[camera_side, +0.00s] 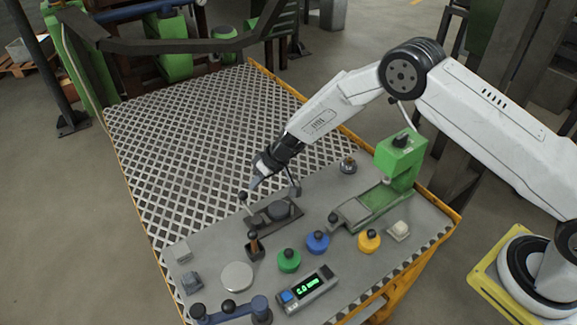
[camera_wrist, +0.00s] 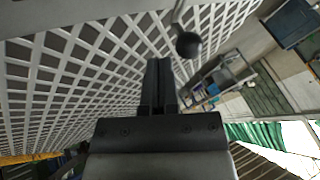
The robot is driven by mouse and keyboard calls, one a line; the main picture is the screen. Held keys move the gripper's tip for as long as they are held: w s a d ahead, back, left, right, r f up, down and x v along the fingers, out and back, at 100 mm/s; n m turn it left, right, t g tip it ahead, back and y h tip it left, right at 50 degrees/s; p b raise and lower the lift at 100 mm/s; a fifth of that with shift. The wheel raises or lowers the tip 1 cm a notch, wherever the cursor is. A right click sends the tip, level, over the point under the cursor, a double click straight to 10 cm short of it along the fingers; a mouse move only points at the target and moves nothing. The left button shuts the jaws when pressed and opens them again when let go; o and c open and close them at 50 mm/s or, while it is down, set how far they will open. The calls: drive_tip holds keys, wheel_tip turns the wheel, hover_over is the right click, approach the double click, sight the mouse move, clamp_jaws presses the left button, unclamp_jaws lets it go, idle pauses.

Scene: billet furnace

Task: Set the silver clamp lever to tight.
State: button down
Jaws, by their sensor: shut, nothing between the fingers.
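A short silver lever (camera_side: 248,207) with a dark ball knob (camera_side: 243,196) rises from a dark fixture base (camera_side: 292,218) on the grey bench top. In the wrist view a silver rod (camera_wrist: 178,12) ends in a black ball knob (camera_wrist: 188,45), just beyond and right of my fingertips; it looks like the same lever. My gripper (camera_side: 255,184) is just above the ball knob in the side view. In the wrist view its fingers (camera_wrist: 158,66) are shut together and empty. I cannot tell whether they touch the knob. The lever's foot is partly hidden.
A brown-handled post (camera_side: 254,243) stands in front of the fixture. Green (camera_side: 289,261), blue (camera_side: 317,243) and yellow (camera_side: 369,241) knobbed pieces, a display box (camera_side: 308,291) and a pale disc (camera_side: 237,277) lie nearer. A green press (camera_side: 400,158) stands right. The patterned surface (camera_side: 190,130) behind is clear.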

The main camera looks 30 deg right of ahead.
drive_tip(key=shift+s+a+f, duration=0.1)
drive_tip(key=shift+a, duration=0.35)
